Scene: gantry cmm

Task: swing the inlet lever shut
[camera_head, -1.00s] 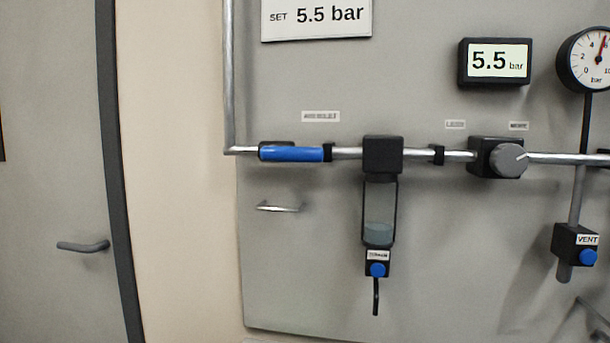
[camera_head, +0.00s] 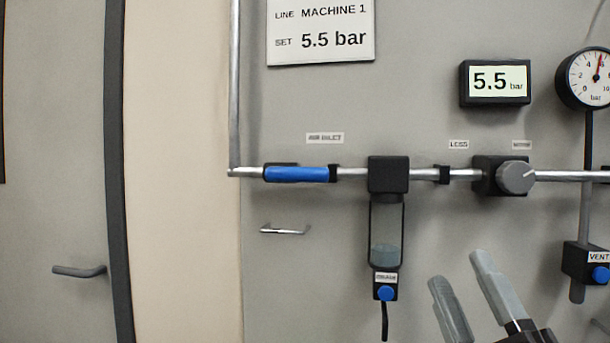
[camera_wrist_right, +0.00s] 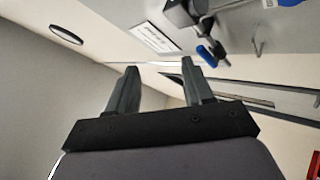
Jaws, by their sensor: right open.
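The blue inlet lever (camera_head: 297,174) lies level along the metal pipe, under the label AIR INLET (camera_head: 325,138). My right gripper (camera_head: 457,268) is in the lower right of the head view, open and empty. It is below and to the right of the lever, well apart from it. In the right wrist view my two right fingers (camera_wrist_right: 158,68) stand apart with nothing between them. A blue handle (camera_wrist_right: 206,55) shows beyond them there; I cannot tell surely which part it is. My left gripper is not in view.
A filter bowl (camera_head: 386,235) with a blue drain button hangs right of the lever. A regulator knob (camera_head: 515,177), a 5.5 bar display (camera_head: 496,83) and a gauge (camera_head: 592,77) are further right. The door (camera_head: 60,200) is at the left.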

